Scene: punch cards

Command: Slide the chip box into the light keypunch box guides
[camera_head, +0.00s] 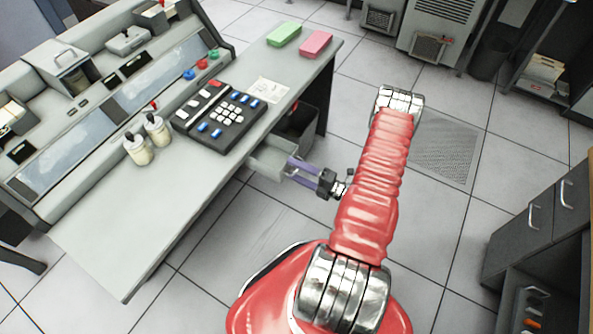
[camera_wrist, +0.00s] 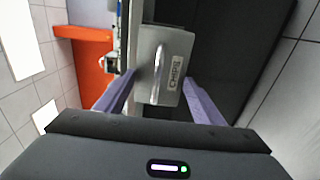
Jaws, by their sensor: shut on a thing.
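The chip box (camera_wrist: 150,40) is a light grey box with a front handle and a "CHIPS" label in the wrist view. In the head view the chip box (camera_head: 268,157) shows at the desk's right edge, partly under the top. My gripper (camera_head: 293,169) reaches it from the right with purple fingers. In the wrist view my gripper (camera_wrist: 158,93) has one finger on each side of the box front, shut on it. The light keypunch (camera_head: 130,205) is the pale grey desk with the keypad. Its box guides are hidden under the top, and I cannot tell how far the box is in.
A dark bin (camera_head: 300,122) stands under the desk beside the box. A green block (camera_head: 283,34) and a pink block (camera_head: 316,44) lie on the desk's far end. A dark cabinet (camera_head: 535,215) stands at right. The tiled floor between is open.

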